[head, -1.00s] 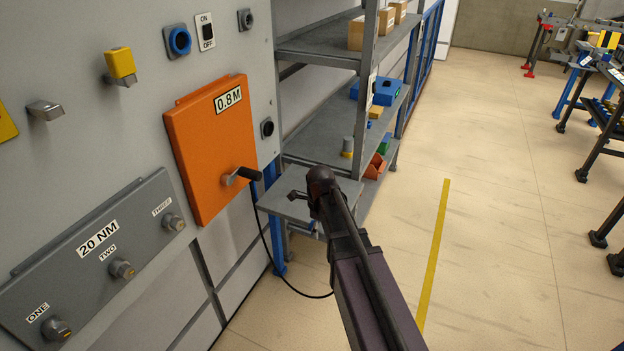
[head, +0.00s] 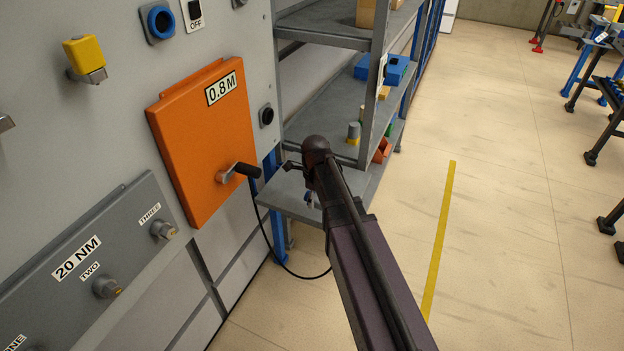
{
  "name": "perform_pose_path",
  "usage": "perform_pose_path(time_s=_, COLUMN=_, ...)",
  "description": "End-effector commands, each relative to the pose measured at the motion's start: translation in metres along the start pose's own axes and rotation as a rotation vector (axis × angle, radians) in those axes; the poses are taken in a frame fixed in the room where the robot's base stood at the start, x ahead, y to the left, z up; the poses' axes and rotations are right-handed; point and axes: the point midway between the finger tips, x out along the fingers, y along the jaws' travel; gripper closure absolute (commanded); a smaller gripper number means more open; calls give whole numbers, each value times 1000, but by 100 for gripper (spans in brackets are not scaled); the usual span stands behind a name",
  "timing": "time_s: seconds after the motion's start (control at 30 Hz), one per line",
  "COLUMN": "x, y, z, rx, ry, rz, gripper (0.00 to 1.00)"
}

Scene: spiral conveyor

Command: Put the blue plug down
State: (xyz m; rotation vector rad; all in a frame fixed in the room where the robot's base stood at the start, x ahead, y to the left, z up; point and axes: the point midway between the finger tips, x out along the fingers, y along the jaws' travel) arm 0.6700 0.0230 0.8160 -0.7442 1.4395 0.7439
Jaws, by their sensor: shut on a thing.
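My arm reaches forward from the bottom of the head view, and its dark rounded wrist stands in front of a small grey shelf (head: 283,187). A black cable (head: 284,266) hangs from near the orange box, loops low and rises behind my arm. I cannot tell whether the gripper or its load touches the shelf.
The orange box (head: 207,140) with a crank handle (head: 240,171) sticks out at left. A grey panel (head: 95,260) with knobs and a blue ring socket (head: 160,22) are on the wall. A shelf rack (head: 335,125) stands behind. Open floor (head: 500,220) lies right.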

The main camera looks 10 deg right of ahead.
Motion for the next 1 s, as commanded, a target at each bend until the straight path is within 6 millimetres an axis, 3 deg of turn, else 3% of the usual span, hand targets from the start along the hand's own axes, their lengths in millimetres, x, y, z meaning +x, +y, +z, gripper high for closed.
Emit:
perform_pose_path(time_s=0.53, x=0, y=-4, z=-5, rx=-85, ry=5, rz=0, gripper=85)
perform_pose_path(time_s=1.0, x=-1, y=-6, z=-11, rx=-617, ry=35, rz=-11, gripper=85)
